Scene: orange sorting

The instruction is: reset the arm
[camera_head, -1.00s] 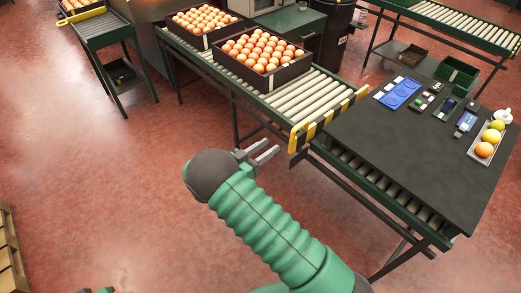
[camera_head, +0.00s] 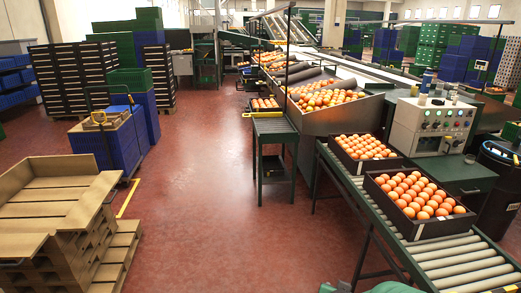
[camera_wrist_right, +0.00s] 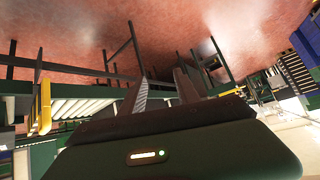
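In the right wrist view, my right gripper (camera_wrist_right: 162,84) shows two dark fingers standing apart, with nothing between them. It is open and empty. Reddish floor and table or conveyor legs show beyond the fingers. In the head view, only small green and dark bits of my own arm (camera_head: 393,288) show at the bottom edge, and no fingers can be made out there. My left gripper is in neither view.
A roller conveyor (camera_head: 464,256) at the right carries two dark crates of oranges (camera_head: 417,225) (camera_head: 341,148). A green side table (camera_head: 274,127) stands mid-view. Cardboard trays (camera_head: 50,220) are stacked on the left. The red floor (camera_head: 215,215) between is clear.

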